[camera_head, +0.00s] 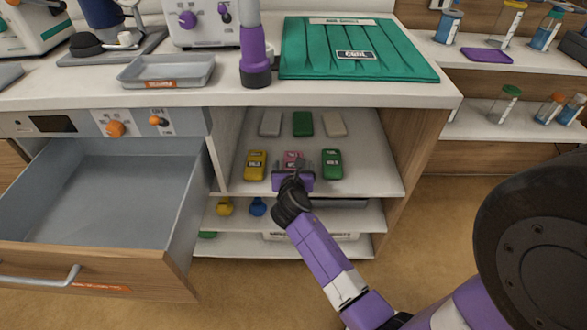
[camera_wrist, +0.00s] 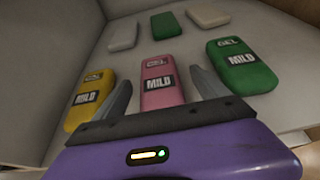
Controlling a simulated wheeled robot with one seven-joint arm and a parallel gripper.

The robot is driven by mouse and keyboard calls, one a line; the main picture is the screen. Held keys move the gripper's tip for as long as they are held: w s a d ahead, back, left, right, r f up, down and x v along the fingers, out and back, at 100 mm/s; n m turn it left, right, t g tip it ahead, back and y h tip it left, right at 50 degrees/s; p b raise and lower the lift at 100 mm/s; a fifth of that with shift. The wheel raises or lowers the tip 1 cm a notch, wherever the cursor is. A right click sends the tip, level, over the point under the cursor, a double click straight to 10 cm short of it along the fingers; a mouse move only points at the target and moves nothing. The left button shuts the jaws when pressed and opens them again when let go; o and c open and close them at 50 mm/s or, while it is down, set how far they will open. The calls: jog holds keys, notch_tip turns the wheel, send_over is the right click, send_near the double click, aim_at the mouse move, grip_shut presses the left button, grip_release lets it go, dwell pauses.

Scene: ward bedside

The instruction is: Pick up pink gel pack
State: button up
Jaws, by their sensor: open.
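The pink gel pack (camera_wrist: 160,76) lies flat on the cabinet shelf, in the middle of the front row, with a "MILD" label. In the head view the pink gel pack (camera_head: 293,158) is partly hidden by my gripper. My gripper (camera_wrist: 163,90) is open, its two fingers on either side of the near part of the pink pack. I cannot tell whether the fingers touch it. In the head view my gripper (camera_head: 293,170) reaches into the shelf from the front.
A yellow pack (camera_wrist: 91,98) lies left of the pink one and a green pack (camera_wrist: 242,67) right. White and green packs (camera_wrist: 165,25) form the row behind. The shelf (camera_head: 375,175) has side walls. An open drawer (camera_head: 95,190) juts out at the left.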

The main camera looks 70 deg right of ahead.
aim_at(290, 157)
jog(key=shift+x, duration=1.4)
jog(key=shift+r, duration=0.1)
jog(key=c, duration=1.7)
